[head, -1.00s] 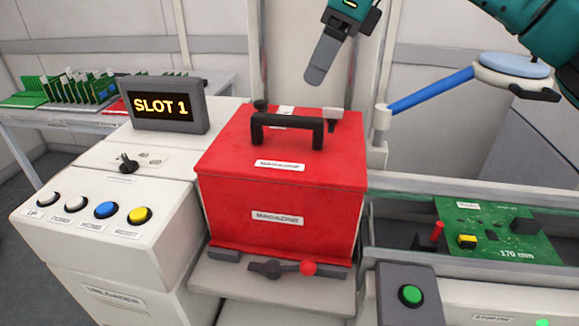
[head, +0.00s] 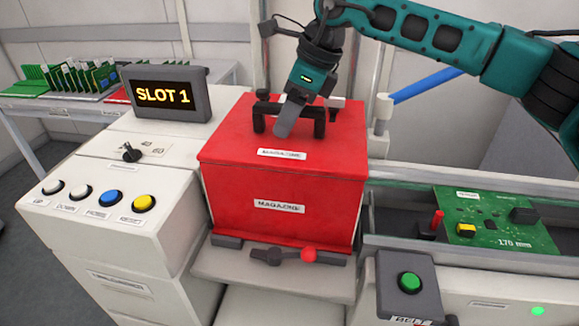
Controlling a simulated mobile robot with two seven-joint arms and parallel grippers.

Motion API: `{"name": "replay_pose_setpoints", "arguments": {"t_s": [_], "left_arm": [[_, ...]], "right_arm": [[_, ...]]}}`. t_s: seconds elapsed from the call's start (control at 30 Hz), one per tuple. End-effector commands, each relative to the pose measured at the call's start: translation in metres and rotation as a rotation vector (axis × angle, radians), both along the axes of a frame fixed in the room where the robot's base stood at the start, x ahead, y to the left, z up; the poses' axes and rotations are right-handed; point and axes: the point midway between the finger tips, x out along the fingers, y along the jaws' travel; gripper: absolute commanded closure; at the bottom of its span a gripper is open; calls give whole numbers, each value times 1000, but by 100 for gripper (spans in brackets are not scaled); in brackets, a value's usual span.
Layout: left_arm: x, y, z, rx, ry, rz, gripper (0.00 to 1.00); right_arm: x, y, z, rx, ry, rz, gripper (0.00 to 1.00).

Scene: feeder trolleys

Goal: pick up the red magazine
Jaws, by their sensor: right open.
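The red magazine (head: 281,180) is a red box with white labels and a black handle (head: 259,120) on its lid. It sits upright on a grey shelf at the middle of the head view. My right gripper (head: 284,130) points down at the handle, its fingers in front of the middle of the handle bar and hiding part of it. The jaws are open. I cannot tell whether the fingers touch the handle. My left gripper is not in view.
A red-knobbed lever (head: 309,254) lies at the magazine's front base. A SLOT 1 display (head: 167,93) and several buttons are on the white cabinet (head: 85,235) to the left. A conveyor with a green board (head: 490,220) and a green button box (head: 409,283) are on the right.

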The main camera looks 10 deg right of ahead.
Motion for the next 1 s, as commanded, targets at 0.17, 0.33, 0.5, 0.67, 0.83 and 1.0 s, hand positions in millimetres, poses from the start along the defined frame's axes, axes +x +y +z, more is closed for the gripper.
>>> {"name": "replay_pose_setpoints", "arguments": {"t_s": [0.17,0.33,0.5,0.67,0.83,1.0], "left_arm": [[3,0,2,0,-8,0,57],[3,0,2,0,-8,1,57],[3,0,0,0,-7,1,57],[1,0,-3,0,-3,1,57],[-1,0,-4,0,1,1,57],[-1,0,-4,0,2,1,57]], "right_arm": [[0,0,-2,1,-1,-1,43],[0,0,-2,1,0,-1,43],[0,0,-3,0,0,-1,43],[0,0,-6,1,0,-1,43],[0,0,-6,1,0,-1,43],[0,0,-6,0,0,-1,43]]}}
